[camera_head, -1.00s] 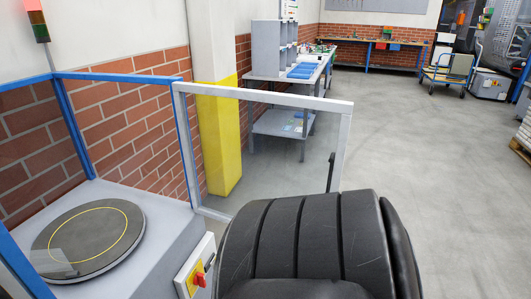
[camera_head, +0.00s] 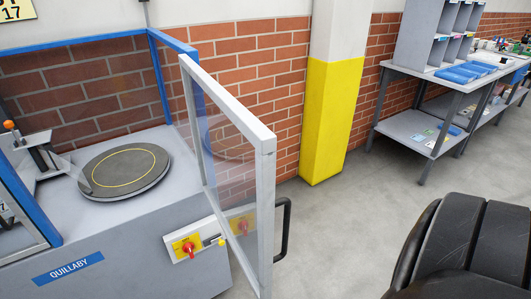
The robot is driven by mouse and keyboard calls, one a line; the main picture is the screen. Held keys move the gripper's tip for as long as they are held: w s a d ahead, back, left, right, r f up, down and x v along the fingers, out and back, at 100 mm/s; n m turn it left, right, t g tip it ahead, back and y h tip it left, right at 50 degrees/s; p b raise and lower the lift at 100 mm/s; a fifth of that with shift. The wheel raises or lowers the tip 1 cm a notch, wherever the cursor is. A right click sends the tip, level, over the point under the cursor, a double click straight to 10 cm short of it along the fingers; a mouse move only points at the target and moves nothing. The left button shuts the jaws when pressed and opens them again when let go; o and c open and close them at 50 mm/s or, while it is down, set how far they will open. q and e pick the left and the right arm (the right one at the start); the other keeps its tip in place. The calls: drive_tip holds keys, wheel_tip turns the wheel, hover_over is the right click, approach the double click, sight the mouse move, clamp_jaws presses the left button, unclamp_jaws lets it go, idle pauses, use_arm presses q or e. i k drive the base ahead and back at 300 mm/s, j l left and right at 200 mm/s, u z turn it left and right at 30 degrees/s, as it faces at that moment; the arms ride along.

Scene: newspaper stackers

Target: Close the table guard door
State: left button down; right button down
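The table guard door (camera_head: 265,150) is a clear panel in a light grey frame. It stands open, hinged at the blue post (camera_head: 195,92) and swung out past the machine table's right side towards me. A black handle (camera_head: 283,228) sits on the outer side of its free edge. The blue-framed guard opening in front of the round dark turntable (camera_head: 126,171) is uncovered. A black segmented part of my own arm fills the lower right, apart from the door in the picture. Neither gripper shows.
A yellow-based pillar (camera_head: 333,120) and a grey shelf table (camera_head: 410,125) stand behind. Grey floor (camera_head: 350,235) is clear between door and arm.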

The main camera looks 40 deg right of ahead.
sight(264, 140)
drive_tip(key=i+l, duration=0.1)
drive_tip(key=l, duration=0.75)
drive_tip(key=i+l+u, duration=0.1)
drive_tip(key=l, duration=0.75)
drive_tip(key=k, duration=0.3)
